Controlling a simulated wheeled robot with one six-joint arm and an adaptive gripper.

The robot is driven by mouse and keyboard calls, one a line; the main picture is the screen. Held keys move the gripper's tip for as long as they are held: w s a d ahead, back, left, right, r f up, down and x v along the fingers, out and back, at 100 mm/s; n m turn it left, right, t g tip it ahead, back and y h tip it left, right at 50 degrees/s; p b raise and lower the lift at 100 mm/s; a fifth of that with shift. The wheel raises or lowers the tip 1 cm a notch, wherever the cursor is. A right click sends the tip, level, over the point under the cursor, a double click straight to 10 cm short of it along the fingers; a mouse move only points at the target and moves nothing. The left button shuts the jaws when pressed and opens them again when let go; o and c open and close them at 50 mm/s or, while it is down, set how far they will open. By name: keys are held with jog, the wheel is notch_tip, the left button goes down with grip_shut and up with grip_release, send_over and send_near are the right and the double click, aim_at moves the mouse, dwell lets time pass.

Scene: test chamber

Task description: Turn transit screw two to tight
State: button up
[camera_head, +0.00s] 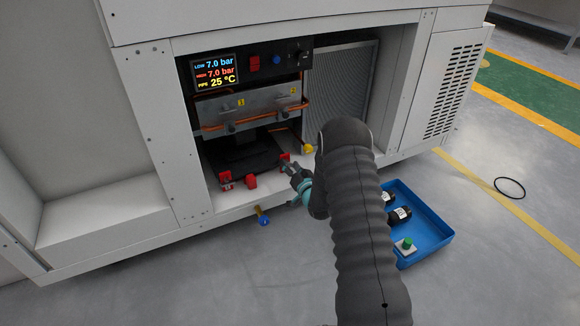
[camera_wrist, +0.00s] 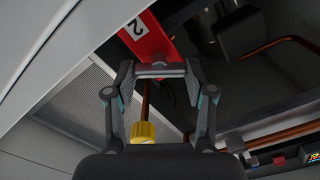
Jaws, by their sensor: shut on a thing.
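Transit screw two is the red part marked "2" (camera_wrist: 146,38) at the top of the wrist view. My arm hides part of the bay's right side. I cannot read the screw's turn position.
Copper pipes and a yellow knob (camera_head: 308,149) are close by; the knob also shows below the fingers in the wrist view (camera_wrist: 143,132). Other red parts (camera_head: 250,181) stand at the left of the base. A blue tray (camera_head: 446,238) with black parts lies on the floor at right.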

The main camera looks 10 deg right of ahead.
jog(key=m, duration=0.7)
jog(key=shift+d+f, duration=0.1)
jog(key=m, duration=0.6)
jog(key=shift+w+f+m, duration=0.1)
jog(key=shift+m, duration=0.3)
jog(key=m, duration=0.6)
jog(key=shift+f, duration=0.15)
jog(key=m, duration=0.6)
jog(key=shift+m, duration=0.3)
jog(key=shift+a, duration=0.2)
jog(key=o, duration=1.2)
jog(key=shift+c, duration=0.2)
jog(key=shift+d+f, duration=0.1)
